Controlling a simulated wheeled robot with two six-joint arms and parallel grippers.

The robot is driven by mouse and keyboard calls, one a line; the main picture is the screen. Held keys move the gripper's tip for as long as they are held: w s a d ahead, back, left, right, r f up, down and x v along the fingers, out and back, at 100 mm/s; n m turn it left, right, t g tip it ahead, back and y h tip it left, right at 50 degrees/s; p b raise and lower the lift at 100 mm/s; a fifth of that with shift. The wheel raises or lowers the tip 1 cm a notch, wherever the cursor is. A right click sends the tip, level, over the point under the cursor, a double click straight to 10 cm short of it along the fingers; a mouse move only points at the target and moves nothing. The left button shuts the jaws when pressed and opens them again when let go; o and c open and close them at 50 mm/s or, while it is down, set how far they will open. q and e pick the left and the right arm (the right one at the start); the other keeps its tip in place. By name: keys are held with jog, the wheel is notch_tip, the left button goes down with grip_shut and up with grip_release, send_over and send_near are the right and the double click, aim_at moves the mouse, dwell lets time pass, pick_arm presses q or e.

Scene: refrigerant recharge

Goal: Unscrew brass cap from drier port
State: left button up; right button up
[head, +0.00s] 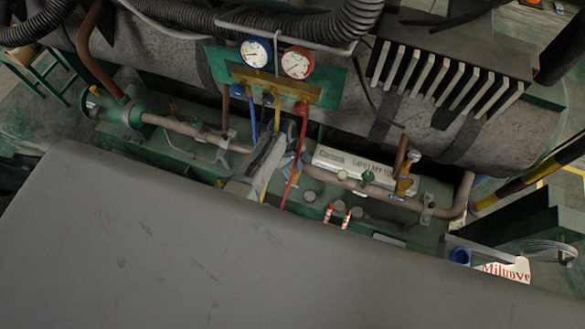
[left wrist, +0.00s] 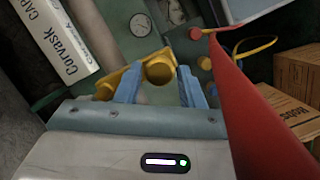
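In the left wrist view the two blue fingers of my left gripper (left wrist: 160,84) stand apart. A round brass piece (left wrist: 160,70) shows between them, with gaps at its sides; I cannot tell whether it is the drier port's cap or a part further behind. A brass body (left wrist: 106,88) shows left of the left finger. In the head view my left gripper (head: 268,165) is low between the hoses, left of the white "Corvask" box (head: 345,168); its fingertips are hard to make out. That box also shows in the left wrist view (left wrist: 60,38). My right gripper is not in view.
A brass manifold (head: 275,86) with a blue gauge (head: 256,52) and a red gauge (head: 297,63) stands above. The red hose (head: 296,158) runs close beside my left gripper. A brass valve (head: 405,184) sits right of the box. Cartons (left wrist: 296,75) show at the right.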

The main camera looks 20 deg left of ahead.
pick_arm(q)
jog(key=c, duration=0.5)
jog(key=shift+c, duration=0.2)
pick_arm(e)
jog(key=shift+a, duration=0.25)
pick_arm(q)
jog(key=shift+r+n+p, duration=0.1)
jog(key=shift+n+p, duration=0.2)
jog(key=shift+s+n+t+p, duration=0.15)
jog(key=shift+n+t+p, duration=0.15)
jog(key=shift+n+p, duration=0.75)
jog(key=shift+a+n, duration=0.1)
jog(key=shift+n, duration=0.35)
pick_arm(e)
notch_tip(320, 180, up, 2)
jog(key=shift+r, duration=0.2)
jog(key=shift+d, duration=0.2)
